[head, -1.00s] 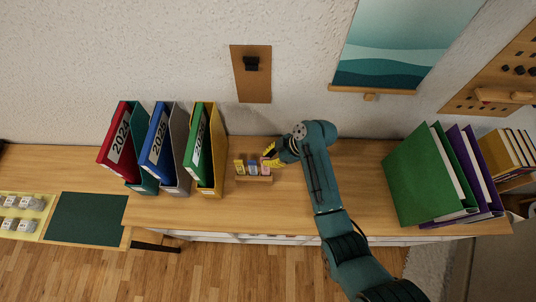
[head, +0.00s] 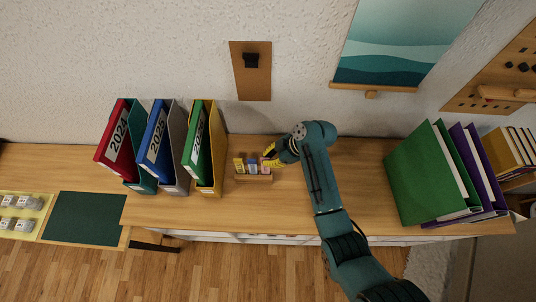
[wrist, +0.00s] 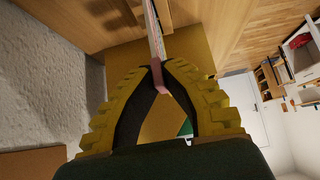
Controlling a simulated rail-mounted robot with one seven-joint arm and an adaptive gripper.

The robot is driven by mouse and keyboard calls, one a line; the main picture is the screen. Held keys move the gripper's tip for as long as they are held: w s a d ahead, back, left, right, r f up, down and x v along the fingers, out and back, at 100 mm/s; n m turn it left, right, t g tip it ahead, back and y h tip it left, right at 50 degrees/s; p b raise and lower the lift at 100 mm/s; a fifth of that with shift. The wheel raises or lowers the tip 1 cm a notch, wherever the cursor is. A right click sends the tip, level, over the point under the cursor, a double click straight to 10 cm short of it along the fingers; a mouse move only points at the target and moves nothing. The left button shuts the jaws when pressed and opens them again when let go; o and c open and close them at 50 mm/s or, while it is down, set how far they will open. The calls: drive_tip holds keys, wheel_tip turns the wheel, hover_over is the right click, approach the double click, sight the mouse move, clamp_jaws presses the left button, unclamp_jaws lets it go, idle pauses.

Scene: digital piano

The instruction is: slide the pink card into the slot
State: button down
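The pink card (head: 266,164) stands at the right end of a small wooden holder (head: 253,178) on the desk, beside a blue card (head: 252,167) and a yellow card (head: 240,166). My gripper (head: 269,157) is at the pink card from behind and the right. In the wrist view, the yellow fingertips (wrist: 162,68) meet on either side of the pink card (wrist: 158,77), seen edge-on. The gripper looks shut on it. A black slot piece (head: 250,60) is on a brown board (head: 250,85) on the wall, above and behind the holder.
Binders in file boxes (head: 207,150) stand left of the holder. A large green binder (head: 422,172) and a purple one stand at the desk's right. A wall picture (head: 400,45) hangs right of the board. The wall between desk and board is clear.

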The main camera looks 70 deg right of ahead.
drive_tip(key=shift+f, duration=0.1)
drive_tip(key=c, duration=1.2)
unclamp_jaws()
drive_tip(key=shift+o, duration=0.2)
drive_tip(key=shift+r+p, duration=2.4)
drive_tip(key=shift+r, duration=0.6)
